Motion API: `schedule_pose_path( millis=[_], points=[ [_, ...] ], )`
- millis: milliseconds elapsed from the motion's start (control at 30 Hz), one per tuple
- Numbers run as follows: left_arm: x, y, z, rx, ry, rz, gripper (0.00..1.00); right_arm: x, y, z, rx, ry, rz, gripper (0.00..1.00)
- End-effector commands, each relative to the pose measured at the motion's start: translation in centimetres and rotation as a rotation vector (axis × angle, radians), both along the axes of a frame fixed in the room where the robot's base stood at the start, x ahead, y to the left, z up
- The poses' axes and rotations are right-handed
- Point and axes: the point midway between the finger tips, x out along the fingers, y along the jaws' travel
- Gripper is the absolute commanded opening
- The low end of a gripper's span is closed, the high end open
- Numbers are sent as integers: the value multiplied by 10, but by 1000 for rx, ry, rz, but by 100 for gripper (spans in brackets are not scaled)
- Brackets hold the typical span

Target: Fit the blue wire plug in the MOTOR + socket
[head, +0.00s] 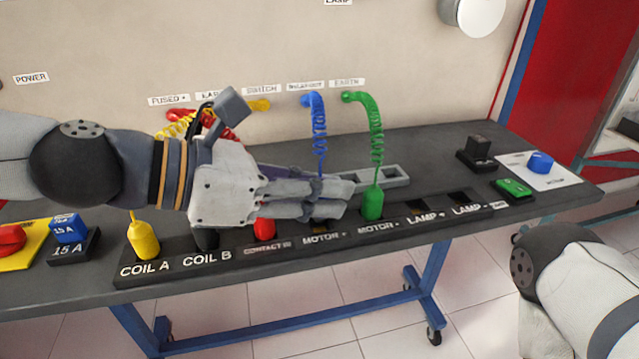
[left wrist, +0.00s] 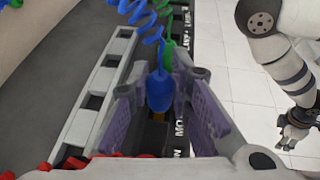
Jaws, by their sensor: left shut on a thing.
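My left gripper (head: 345,198) reaches in from the left, low over the socket row at the MOTOR + label (head: 322,238). It is shut on the blue wire plug (left wrist: 160,92), which sits between the fingers in the left wrist view with its brass tip pointing down. The fingers hide the plug in the head view, where its coiled blue wire (head: 319,140) rises to the panel. The MOTOR + socket is mostly hidden under the fingers; I cannot tell whether the tip touches it. My right gripper (left wrist: 291,138) is small and dark in the left wrist view.
A green plug (head: 373,203) stands upright at MOTOR - just right of the left fingers. A red plug (head: 265,228) and a yellow plug (head: 143,238) stand to the left. A grey slotted holder (head: 397,177) lies behind. The LAMP sockets (head: 422,208) are empty.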

Motion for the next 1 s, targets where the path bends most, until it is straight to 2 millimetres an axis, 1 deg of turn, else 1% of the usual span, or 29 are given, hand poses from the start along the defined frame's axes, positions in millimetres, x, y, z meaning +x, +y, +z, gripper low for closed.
schedule_pose_path(
  millis=[267,1000],
  points=[
    [0,0,1,0,-2,1,0,4,0,4,0,-13,0,40],
    [0,0,-7,0,3,0,0,1,0,1,0,-2,0,40]
  ],
)
